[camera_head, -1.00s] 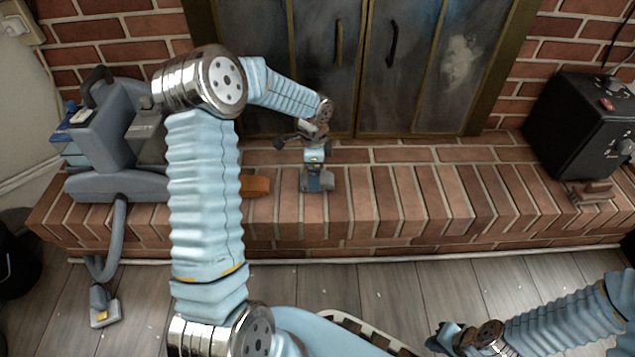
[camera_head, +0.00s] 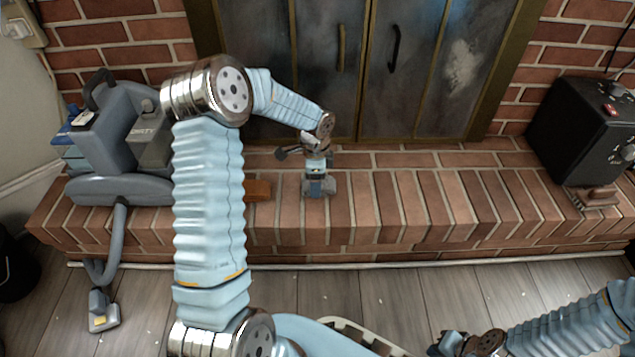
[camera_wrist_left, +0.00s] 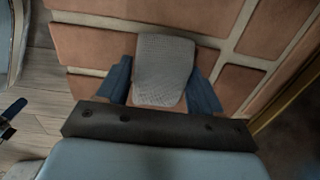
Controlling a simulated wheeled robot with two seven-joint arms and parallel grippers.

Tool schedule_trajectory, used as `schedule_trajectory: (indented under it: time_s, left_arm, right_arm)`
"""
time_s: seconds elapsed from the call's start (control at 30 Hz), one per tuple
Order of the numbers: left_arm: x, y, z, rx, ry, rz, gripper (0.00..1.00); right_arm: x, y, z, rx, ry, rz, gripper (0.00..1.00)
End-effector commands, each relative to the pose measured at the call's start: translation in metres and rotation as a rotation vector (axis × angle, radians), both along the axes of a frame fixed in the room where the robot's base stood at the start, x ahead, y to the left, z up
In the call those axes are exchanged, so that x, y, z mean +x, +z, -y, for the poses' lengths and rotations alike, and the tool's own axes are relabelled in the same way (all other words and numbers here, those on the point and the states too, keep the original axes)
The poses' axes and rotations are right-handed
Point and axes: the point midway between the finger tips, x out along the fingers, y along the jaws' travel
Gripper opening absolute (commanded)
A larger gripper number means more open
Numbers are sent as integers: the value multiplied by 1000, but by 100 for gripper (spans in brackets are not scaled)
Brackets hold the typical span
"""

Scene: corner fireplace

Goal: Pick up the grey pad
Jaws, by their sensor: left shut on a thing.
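The grey pad (camera_wrist_left: 165,70), light and finely textured with rounded corners, shows in the left wrist view over the brick hearth. My left gripper (camera_wrist_left: 164,88) has a blue finger on each side of it and is shut on it. I cannot tell whether the pad touches the bricks. In the head view, my left gripper (camera_head: 319,187) points down at the hearth in front of the fireplace doors; the pad is hard to make out there. My right gripper (camera_head: 447,346) is low at the right over the floor, too small and dark to tell if open.
The brick hearth (camera_head: 430,205) is clear to the right up to a black box (camera_head: 585,130) and a small brown item (camera_head: 597,196). Fireplace doors (camera_head: 365,60) stand behind.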

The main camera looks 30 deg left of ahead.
Motion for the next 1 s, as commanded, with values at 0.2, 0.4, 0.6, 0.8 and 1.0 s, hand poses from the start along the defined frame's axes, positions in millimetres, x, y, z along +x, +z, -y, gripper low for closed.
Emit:
schedule_trajectory:
  time_s: [0.2, 0.4, 0.6, 0.8, 1.0]
  left_arm:
    - [1, 18, 0, 1, 0, 3, 37]
    - [-11, 59, 17, 1, -5, 3, 37]
    - [-38, 101, 56, 0, -6, 1, 37]
    - [-65, 120, 94, 0, -5, 1, 37]
    - [-77, 129, 112, -1, -1, 1, 37]
  right_arm:
    - [0, 6, 0, 0, 0, -1, 0]
    - [-1, 18, 0, 1, 2, -3, 0]
    - [-1, 29, -1, 2, 3, -6, 0]
    - [-2, 34, -1, 2, 5, -7, 0]
    - [-2, 36, -1, 2, 5, -8, 0]
